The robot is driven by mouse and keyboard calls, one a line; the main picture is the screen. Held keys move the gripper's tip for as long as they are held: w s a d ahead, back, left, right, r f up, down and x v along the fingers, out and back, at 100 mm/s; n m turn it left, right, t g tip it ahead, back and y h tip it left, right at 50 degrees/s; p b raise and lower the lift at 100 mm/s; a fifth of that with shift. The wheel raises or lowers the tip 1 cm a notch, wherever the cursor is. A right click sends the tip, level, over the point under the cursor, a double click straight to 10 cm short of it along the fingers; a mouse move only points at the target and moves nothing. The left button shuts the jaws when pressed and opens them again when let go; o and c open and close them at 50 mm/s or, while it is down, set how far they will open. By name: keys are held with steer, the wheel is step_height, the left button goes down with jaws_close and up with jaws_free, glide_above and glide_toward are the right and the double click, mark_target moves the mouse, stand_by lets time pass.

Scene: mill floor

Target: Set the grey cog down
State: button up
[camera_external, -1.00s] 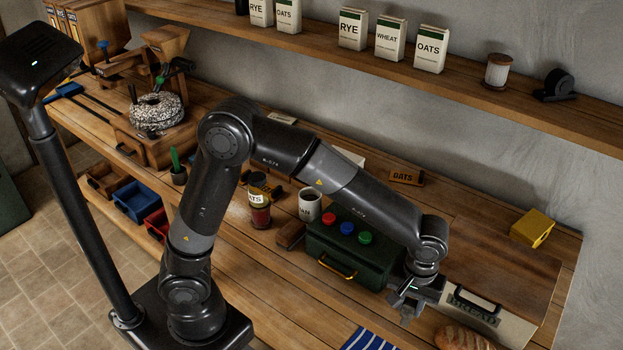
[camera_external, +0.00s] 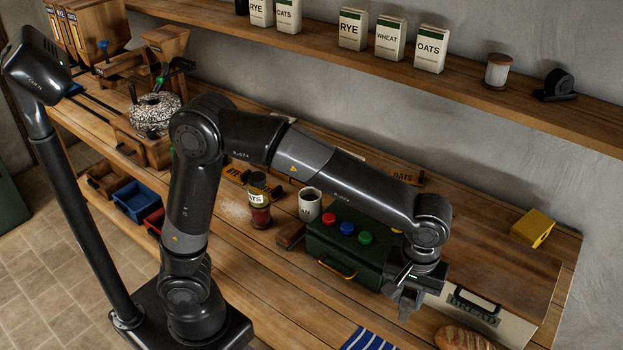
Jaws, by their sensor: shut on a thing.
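My gripper (camera_external: 404,305) hangs at the end of the arm, pointing down over the front of the workbench (camera_external: 290,290). It is just right of the dark green box. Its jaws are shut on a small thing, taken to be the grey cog. The cog's shape cannot be made out against the dark fingers. Whether it touches the bench cannot be told from this view.
The green box (camera_external: 318,240) has red, blue and green knobs on top. A bread bin (camera_external: 487,318), a loaf (camera_external: 463,338) and a striped cloth (camera_external: 370,341) lie close to the gripper. A mug (camera_external: 310,205) and a jar (camera_external: 259,203) stand further left.

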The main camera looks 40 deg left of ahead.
steer(key=w+a+n, duration=0.9)
steer(key=w+a, duration=0.7)
steer(key=w, duration=0.2)
steer(key=w+a+n, duration=0.4)
steer(key=a+n, duration=0.1)
steer(key=a, duration=0.6)
steer(key=w+a+n, duration=0.4)
steer(key=a+n, duration=0.1)
steer(key=a, duration=0.6)
steer(key=s+a+n, duration=0.4)
steer(key=a+n, duration=0.1)
steer(key=a, duration=0.6)
steer(key=s+a+n, duration=0.4)
steer(key=a+n, duration=0.1)
steer(key=a, duration=0.7)
steer(key=s+a+n, duration=0.4)
steer(key=a+n, duration=0.1)
steer(key=a, duration=0.6)
steer(key=shift+s+a+f, duration=0.45)
steer(key=shift+a+f, duration=1.45)
steer(key=shift+f, duration=0.85)
steer(key=shift+s+a+f, duration=0.45)
steer(key=shift+a+f, duration=1.5)
steer(key=shift+f, duration=0.75)
steer(key=shift+s+a+f, duration=0.45)
steer(key=shift+a+f, duration=1.45)
steer(key=shift+f, duration=0.85)
